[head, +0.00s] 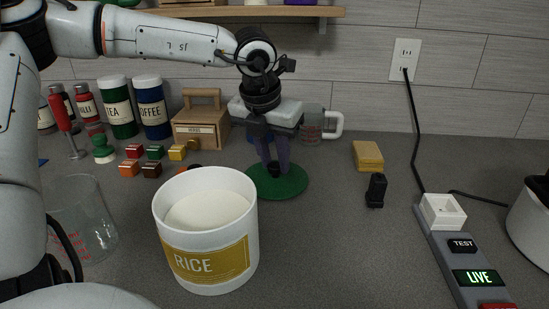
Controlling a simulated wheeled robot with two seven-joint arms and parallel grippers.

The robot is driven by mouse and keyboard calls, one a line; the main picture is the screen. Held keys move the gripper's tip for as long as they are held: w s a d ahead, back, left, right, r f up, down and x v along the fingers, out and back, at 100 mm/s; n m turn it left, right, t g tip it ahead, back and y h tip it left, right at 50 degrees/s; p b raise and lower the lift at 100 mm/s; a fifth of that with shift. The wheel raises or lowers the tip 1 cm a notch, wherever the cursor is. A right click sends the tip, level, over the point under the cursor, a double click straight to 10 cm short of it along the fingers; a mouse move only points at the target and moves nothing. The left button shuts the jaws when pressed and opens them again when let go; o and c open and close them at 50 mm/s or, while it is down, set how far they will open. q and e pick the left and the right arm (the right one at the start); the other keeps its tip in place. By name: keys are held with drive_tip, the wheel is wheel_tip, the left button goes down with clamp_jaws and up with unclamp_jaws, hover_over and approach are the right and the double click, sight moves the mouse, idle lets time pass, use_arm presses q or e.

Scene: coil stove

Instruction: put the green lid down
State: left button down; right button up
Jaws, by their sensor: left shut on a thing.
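The green lid (287,187) is a flat green disc with a dark knob (274,169) in its middle. It is at the counter's level, behind and to the right of the white rice canister (207,274); I cannot tell whether it touches the counter. My left gripper (274,168) points down from above and is shut on the lid's knob. The canister has a yellow RICE label, stands open and shows pale contents. My right gripper is not in view.
A glass jug (82,222) stands left of the canister. A yellow sponge (368,156), a black object (376,190) and a power strip (450,250) lie right. Grey counter between canister and strip is clear.

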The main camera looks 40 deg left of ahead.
use_arm(q)
drive_tip(key=c, duration=1.4)
unclamp_jaws()
drive_tip(key=shift+f, duration=0.1)
drive_tip(key=shift+c, duration=0.2)
drive_tip(key=shift+r, duration=0.3)
drive_tip(key=v, duration=1.1)
drive_tip(key=shift+s+r+p, duration=0.2)
drive_tip(key=shift+r+p, duration=0.1)
drive_tip(key=shift+d, duration=0.1)
